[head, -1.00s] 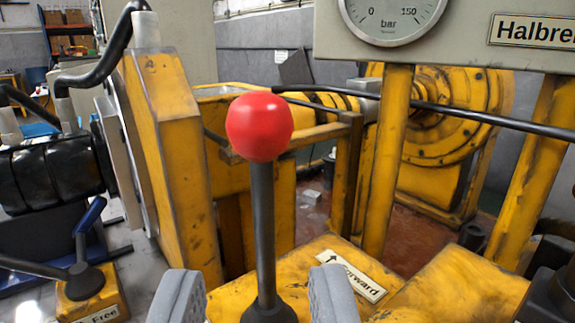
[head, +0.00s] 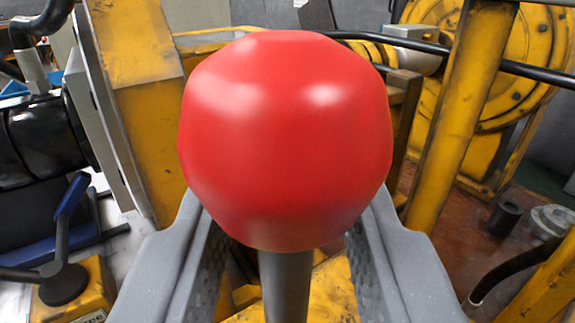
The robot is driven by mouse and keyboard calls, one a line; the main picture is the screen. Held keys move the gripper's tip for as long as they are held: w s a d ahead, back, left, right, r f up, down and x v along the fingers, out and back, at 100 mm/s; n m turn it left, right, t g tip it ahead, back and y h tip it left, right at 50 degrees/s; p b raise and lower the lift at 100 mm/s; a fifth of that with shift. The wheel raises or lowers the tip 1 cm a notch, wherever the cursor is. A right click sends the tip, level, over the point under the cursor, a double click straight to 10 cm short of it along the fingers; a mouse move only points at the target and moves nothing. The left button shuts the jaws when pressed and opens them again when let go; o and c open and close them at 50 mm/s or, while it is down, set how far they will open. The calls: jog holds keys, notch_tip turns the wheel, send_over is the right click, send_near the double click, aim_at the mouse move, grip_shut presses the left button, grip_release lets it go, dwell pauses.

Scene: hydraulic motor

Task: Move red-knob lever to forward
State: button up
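The lever's red knob (head: 285,140) fills the middle of the head view, very close to the camera. Its dark grey shaft (head: 286,285) runs down below it, and the lever's base is out of view. My gripper (head: 285,250) is open, with one grey finger on each side of the shaft, just under and around the knob. Gaps show between the shaft and both fingers. The knob hides the fingertips and the forward label.
A blue-handled lever (head: 68,215) stands on a yellow block at the lower left. A yellow post (head: 465,110) and a black hose (head: 520,265) are on the right. Yellow machinery (head: 510,70) stands behind.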

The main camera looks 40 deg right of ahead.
jog(key=shift+w+d, duration=0.15)
jog(key=shift+w, duration=0.1)
grip_shut()
jog(key=shift+d+r+m+g+y+p, duration=0.15)
jog(key=shift+d+m+g+y+p, duration=0.2)
jog(key=shift+d+m+p, duration=0.55)
jog(key=shift+s+d+f+m+g+y, duration=0.1)
jog(key=shift+d+f+m+g+y, duration=0.2)
jog(key=shift+d, duration=0.45)
jog(key=shift+s+d+f+m+g+y, duration=0.1)
jog(key=shift+d+f+m+y, duration=0.2)
jog(key=shift+d, duration=0.4)
jog(key=shift+s+d+f+m+g+y, duration=0.15)
jog(key=shift+d+m+y, duration=0.2)
jog(key=shift+d, duration=0.4)
jog(key=shift+w, duration=0.1)
grip_release()
jog(key=shift+d, duration=0.1)
